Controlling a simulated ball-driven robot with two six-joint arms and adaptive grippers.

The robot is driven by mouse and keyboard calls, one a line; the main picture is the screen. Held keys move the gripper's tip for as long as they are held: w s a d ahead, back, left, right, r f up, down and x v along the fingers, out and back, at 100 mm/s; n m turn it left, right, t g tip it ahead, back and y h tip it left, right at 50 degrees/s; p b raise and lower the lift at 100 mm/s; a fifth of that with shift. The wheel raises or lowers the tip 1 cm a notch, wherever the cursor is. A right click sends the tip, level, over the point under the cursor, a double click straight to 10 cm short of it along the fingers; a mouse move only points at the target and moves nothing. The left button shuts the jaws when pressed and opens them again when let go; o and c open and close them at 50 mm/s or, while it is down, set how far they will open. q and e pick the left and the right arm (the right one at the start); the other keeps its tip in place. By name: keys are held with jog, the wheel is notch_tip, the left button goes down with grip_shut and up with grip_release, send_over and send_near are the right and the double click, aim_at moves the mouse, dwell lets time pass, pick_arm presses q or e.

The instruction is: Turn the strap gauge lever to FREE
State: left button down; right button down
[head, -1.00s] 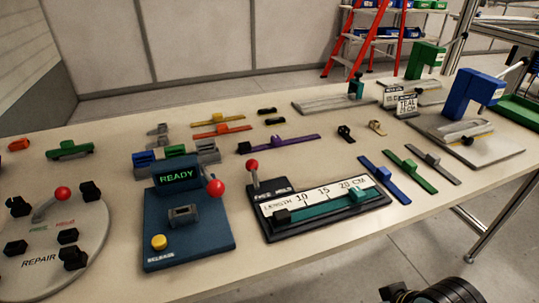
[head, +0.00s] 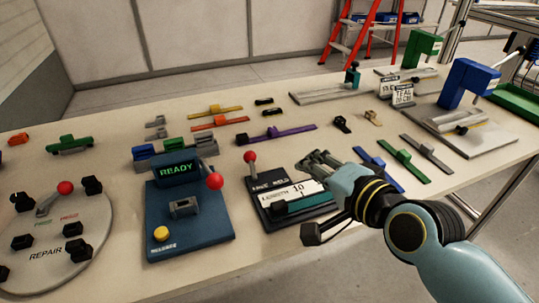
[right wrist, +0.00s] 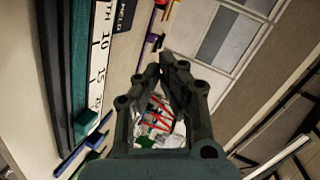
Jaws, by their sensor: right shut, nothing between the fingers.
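The strap gauge (head: 268,209) is a black board with a white length scale and a teal strap on it. Its lever (head: 250,158) has a red knob and stands nearly upright at the board's back left corner, beside the FREE and HELD marks. I cannot tell which mark it points to. My right gripper (head: 314,158) is shut and empty, above the gauge's back right part, to the right of the lever and apart from it. In the right wrist view the gauge (right wrist: 85,122) lies left of the gripper (right wrist: 163,68).
A blue READY station (head: 200,240) with a red-knobbed lever stands left of the gauge. A round REPAIR plate (head: 85,240) is further left. Purple (head: 295,131), blue, green and grey straps lie behind and right of the gauge. Blue and green presses stand at the far right.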

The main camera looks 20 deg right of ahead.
aim_at(252, 166)
jog(key=b+x, duration=0.1)
jog(key=x, duration=0.7)
jog(key=shift+w+a+f, duration=0.1)
jog(key=shift+w, duration=0.15)
jog(key=shift+w+a+f, duration=0.4)
jog(key=shift+w+a, duration=0.1)
jog(key=shift+a, duration=0.1)
jog(key=shift+w+a+f, duration=0.4)
jog(key=shift+w+a, duration=0.15)
jog(key=shift+w+a+f, duration=0.2)
jog(key=shift+w+a, duration=0.05)
jog(key=shift+a, duration=0.15)
jog(key=shift+d, duration=0.1)
